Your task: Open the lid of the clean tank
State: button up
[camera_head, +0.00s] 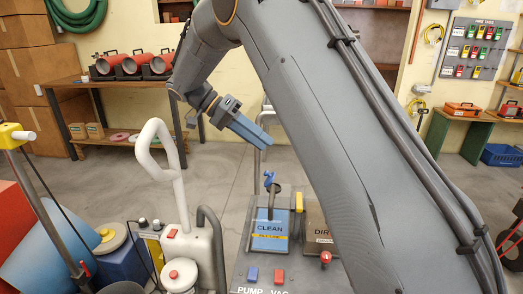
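The clean tank (269,243) stands low in the middle of the head view, a blue-grey box with a "CLEAN" label and a yellow band. A dark bent handle or pipe and a blue tap (270,180) rise above its top. The tank's lid is hard to make out, and I cannot tell how it sits. My gripper (258,133) is above and slightly left of the tank, clear of it, pointing down to the right. I see it side-on, so the gap between its fingers does not show. Nothing shows held in it.
The brown dirty tank (315,237) stands right beside the clean one, partly hidden by my arm. A panel with PUMP and VAC switches (265,275) lies in front. A white machine with a looped handle (165,150) stands left. Open floor lies behind, before shelves (110,82).

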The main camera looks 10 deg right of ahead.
jog(key=n+y+p, duration=0.2)
jog(key=n+y, duration=0.1)
jog(key=n, duration=0.4)
jog(key=s+d+f+n+t+y+p, duration=0.1)
jog(key=n+y+p, duration=0.1)
jog(key=n, duration=0.5)
jog(key=n+t+y+p, duration=0.1)
jog(key=n+y+p, duration=0.2)
jog(key=n, duration=0.5)
jog(key=shift+s+d+f+y, duration=0.15)
jog(key=shift+d+f+y, duration=0.1)
jog(key=shift+d+y, duration=0.15)
jog(key=n, duration=0.1)
jog(key=n+t, duration=0.1)
jog(key=n+y+p, duration=0.1)
jog(key=shift+w+d+r+n, duration=0.1)
jog(key=shift+w+r+n, duration=0.2)
jog(key=shift+r+n, duration=0.1)
jog(key=shift+f+p, duration=0.95)
jog(key=shift+f, duration=3)
grip_shut()
